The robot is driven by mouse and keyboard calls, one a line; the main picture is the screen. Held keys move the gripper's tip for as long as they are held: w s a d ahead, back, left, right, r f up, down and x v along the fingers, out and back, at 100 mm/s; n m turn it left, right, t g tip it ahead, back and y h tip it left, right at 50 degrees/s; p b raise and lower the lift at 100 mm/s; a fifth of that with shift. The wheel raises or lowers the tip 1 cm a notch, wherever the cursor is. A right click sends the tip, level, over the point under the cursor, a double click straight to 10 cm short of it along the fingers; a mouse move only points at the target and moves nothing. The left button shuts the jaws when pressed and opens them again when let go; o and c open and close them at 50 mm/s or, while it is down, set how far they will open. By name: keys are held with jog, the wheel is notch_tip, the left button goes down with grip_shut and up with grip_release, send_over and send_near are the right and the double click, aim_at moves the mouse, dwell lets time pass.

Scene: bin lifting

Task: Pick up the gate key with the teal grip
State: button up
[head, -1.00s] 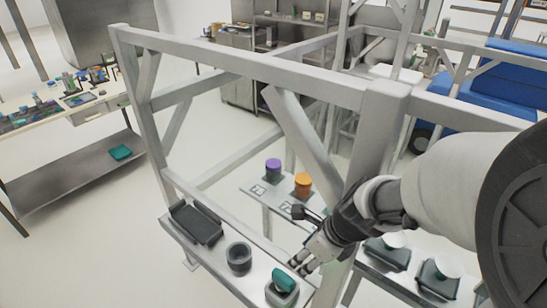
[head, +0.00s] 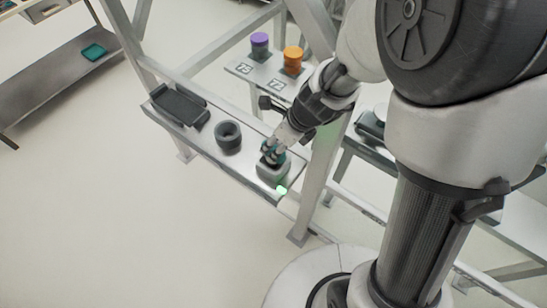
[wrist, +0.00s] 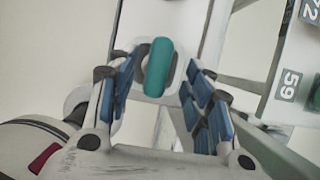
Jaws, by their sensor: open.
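The gate key's teal grip (wrist: 158,66) stands up from a pale block-shaped holder (head: 272,173) on the narrow metal shelf. In the head view my gripper (head: 274,152) is right over the holder and hides most of the teal. In the wrist view my gripper (wrist: 160,100) is open, with its blue-padded fingers on the left and right of the teal grip. Gaps show between the grip and the fingers on both sides. The part of the key below the grip is hidden in the holder.
A dark ring-shaped cup (head: 228,137) and a black tray (head: 179,105) stand on the same shelf, left of the holder. A small green light glows at the shelf edge. Purple (head: 260,45) and orange (head: 292,61) cylinders stand on a numbered shelf behind. A frame post rises close to my gripper.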

aim_at(274, 147)
jog(key=b+x, duration=0.1)
jog(key=x, duration=0.2)
jog(key=shift+a+f+b, duration=0.1)
jog(key=shift+f+b, duration=0.3)
jog(key=shift+r, duration=0.1)
jog(key=shift+c, duration=0.4)
grip_shut()
